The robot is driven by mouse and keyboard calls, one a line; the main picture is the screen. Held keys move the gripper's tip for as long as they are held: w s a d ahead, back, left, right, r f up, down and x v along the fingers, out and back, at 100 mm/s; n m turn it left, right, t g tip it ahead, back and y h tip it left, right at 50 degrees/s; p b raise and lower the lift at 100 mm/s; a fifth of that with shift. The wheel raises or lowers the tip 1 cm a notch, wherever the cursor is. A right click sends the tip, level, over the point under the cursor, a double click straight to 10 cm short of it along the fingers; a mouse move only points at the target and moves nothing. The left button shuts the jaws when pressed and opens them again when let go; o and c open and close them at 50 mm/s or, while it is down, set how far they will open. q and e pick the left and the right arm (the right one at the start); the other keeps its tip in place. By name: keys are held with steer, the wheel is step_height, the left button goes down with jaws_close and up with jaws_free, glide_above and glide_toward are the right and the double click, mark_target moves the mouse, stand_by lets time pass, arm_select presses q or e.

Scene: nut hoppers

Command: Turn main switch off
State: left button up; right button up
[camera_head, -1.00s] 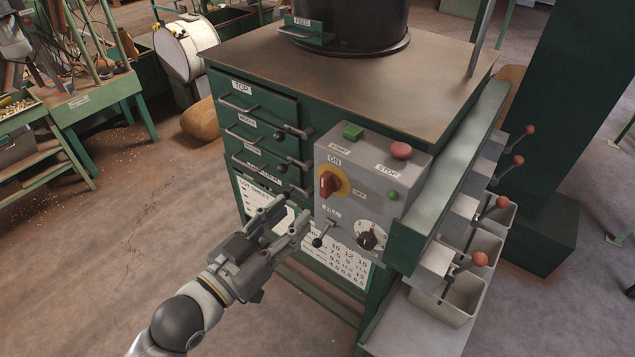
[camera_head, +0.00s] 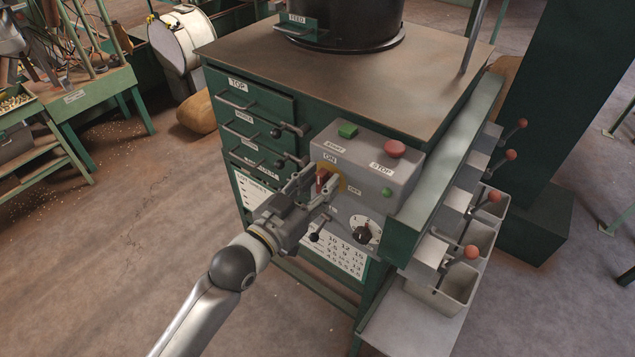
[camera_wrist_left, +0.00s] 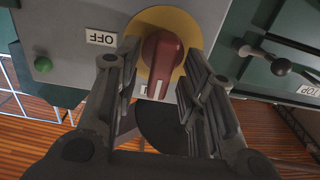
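The main switch is a red rotary knob (camera_wrist_left: 162,58) on a yellow round plate (camera_wrist_left: 180,22), with an OFF label (camera_wrist_left: 101,38) beside it in the left wrist view. In the head view the red knob (camera_head: 322,180) sits on the front of the grey control box (camera_head: 345,145), below the ON label (camera_head: 331,157). My left gripper (camera_head: 318,186) is at the knob, open, with one finger on either side of it. In the left wrist view gaps show between the fingers (camera_wrist_left: 160,78) and the knob. I cannot see my right gripper.
Drawer handles (camera_head: 236,100) and small black-knobbed levers (camera_head: 276,132) stick out to the left. Red-knobbed levers (camera_head: 511,155) and bins line the right.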

arm_select(q)
jaws_close()
steer(key=m+p, duration=0.1)
steer(key=m, duration=0.2)
steer(key=shift+s+d+r, duration=0.1)
steer(key=shift+d, duration=0.05)
steer(key=shift+s+d+f+m+p, duration=0.1)
steer(key=shift+f+m+p, duration=0.25)
steer(key=shift+m, duration=2.15)
steer(key=shift+s+d+f+m+p, duration=0.15)
steer(key=shift+m+p, duration=0.35)
steer(key=shift+m, duration=2)
steer(key=shift+s+d+f+m+p, duration=0.15)
steer(key=shift+m+p, duration=0.3)
steer(key=shift+m, duration=2.05)
steer(key=shift+w+f, duration=0.1)
